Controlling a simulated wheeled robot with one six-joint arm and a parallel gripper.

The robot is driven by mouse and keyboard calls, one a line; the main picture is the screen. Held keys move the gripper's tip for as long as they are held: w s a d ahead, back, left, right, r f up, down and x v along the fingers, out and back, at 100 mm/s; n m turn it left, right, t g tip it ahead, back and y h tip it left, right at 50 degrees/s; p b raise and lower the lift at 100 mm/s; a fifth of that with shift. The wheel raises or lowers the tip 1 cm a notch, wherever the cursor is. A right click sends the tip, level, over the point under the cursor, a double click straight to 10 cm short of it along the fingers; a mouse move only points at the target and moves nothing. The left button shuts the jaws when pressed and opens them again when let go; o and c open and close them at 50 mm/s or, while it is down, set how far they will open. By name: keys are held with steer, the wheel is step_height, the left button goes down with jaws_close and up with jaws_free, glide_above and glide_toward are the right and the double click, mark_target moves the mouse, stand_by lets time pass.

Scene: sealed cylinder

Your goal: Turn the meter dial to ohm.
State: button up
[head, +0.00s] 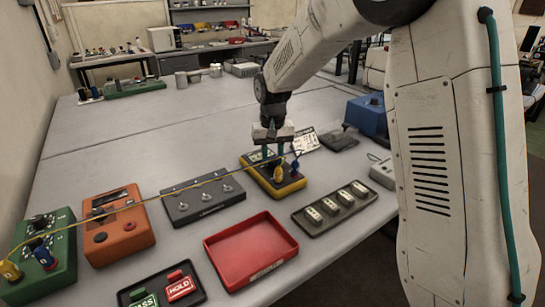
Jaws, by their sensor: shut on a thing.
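The yellow-edged meter (290,191) lies on the grey table near the middle of the head view. A yellow plug (278,172) and a blue plug (295,164) stand on its near and right parts. My gripper (273,154) points straight down over the far part of the meter, with its fingers low at the meter's face. It is shut on what appears to be the meter dial. The dial is hidden by the fingers and the yellow plug, so its setting cannot be read.
A yellow lead (150,198) runs from the green box (60,268) to the meter. A grey switch panel (203,197) and orange box (128,236) lie left; a red tray (250,242) and black block tray (335,207) lie nearer.

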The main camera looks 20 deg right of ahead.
mark_target(272, 160)
steer(key=m, duration=0.6)
stand_by(0.6)
steer(key=o, duration=1)
steer(key=shift+c, duration=0.2)
steer(key=shift+r, duration=0.1)
step_height(272, 160, up, 8)
steer(key=shift+a+f, duration=0.1)
steer(key=shift+f, duration=0.05)
